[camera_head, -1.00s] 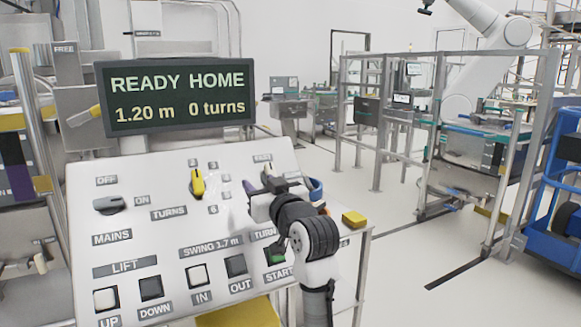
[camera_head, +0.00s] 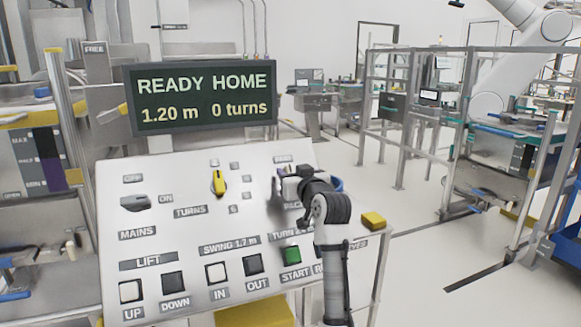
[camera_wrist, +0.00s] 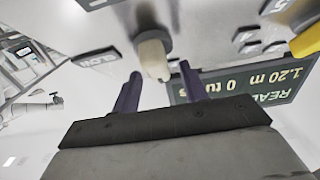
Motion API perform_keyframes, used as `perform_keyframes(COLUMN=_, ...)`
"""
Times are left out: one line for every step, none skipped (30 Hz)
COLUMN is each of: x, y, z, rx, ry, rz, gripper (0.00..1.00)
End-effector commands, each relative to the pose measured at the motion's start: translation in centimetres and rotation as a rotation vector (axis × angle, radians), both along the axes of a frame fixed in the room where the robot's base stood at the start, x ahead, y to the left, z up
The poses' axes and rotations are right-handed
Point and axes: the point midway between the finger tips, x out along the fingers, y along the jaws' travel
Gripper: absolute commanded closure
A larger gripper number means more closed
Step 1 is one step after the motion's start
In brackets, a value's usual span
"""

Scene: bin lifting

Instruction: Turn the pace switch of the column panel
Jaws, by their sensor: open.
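The pace switch (camera_wrist: 153,52) shows in the wrist view as a pale, cream-coloured knob standing out from the panel, with a SLOW label to its left. My gripper (camera_wrist: 160,76) is open, one dark finger on each side of the knob's near end in the picture. I cannot tell whether either finger touches it. In the head view my gripper (camera_head: 281,190) is at the upper right of the sloping white column panel (camera_head: 180,228), and my wrist hides most of the switch there.
A yellow turns knob (camera_head: 219,183) stands left of my gripper. Below are a green START button (camera_head: 291,254) and several black and white buttons. The display (camera_head: 203,98) behind the panel reads READY HOME, 1.20 m, 0 turns. A yellow block (camera_head: 374,220) sits at the panel's right.

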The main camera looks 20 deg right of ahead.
Motion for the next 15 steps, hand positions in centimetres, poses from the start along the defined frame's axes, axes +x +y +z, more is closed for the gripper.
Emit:
perform_keyframes(x=0.6, y=0.0, z=0.2, rx=0.0, ry=0.001, rz=0.001, gripper=0.56)
perform_keyframes(x=0.8, y=0.0, z=0.1, rx=0.0, ry=0.001, rz=0.0, gripper=0.56)
perform_keyframes(x=1.1, y=0.0, z=0.1, rx=0.0, ry=0.0, rz=0.0, gripper=0.56)
perform_keyframes(x=1.2, y=0.0, z=0.1, rx=-0.001, ry=0.0, rz=0.0, gripper=0.56)
perform_keyframes(x=1.4, y=0.0, z=0.1, rx=-0.001, ry=0.0, rz=0.0, gripper=0.56)
perform_keyframes(x=1.5, y=0.0, z=0.0, rx=-0.001, ry=0.0, rz=-0.001, gripper=0.56)
perform_keyframes(x=1.6, y=0.0, z=0.0, rx=-0.001, ry=0.0, rz=-0.001, gripper=0.56)
perform_keyframes(x=1.6, y=0.0, z=0.0, rx=-0.001, ry=0.0, rz=-0.001, gripper=0.56)
perform_keyframes(x=1.6, y=0.0, z=0.0, rx=-0.001, ry=0.0, rz=-0.001, gripper=0.56)
perform_keyframes(x=1.6, y=0.0, z=0.0, rx=-0.001, ry=0.0, rz=-0.001, gripper=0.56)
perform_keyframes(x=1.6, y=0.0, z=0.0, rx=-0.001, ry=0.0, rz=-0.001, gripper=0.56)
perform_keyframes(x=1.6, y=0.0, z=0.0, rx=-0.001, ry=0.0, rz=-0.001, gripper=0.56)
perform_keyframes(x=1.6, y=0.0, z=0.0, rx=-0.001, ry=0.0, rz=-0.001, gripper=0.56)
perform_keyframes(x=1.6, y=0.0, z=0.0, rx=-0.001, ry=0.0, rz=-0.001, gripper=0.56)
perform_keyframes(x=1.6, y=0.0, z=0.0, rx=-0.001, ry=0.0, rz=-0.001, gripper=0.6)
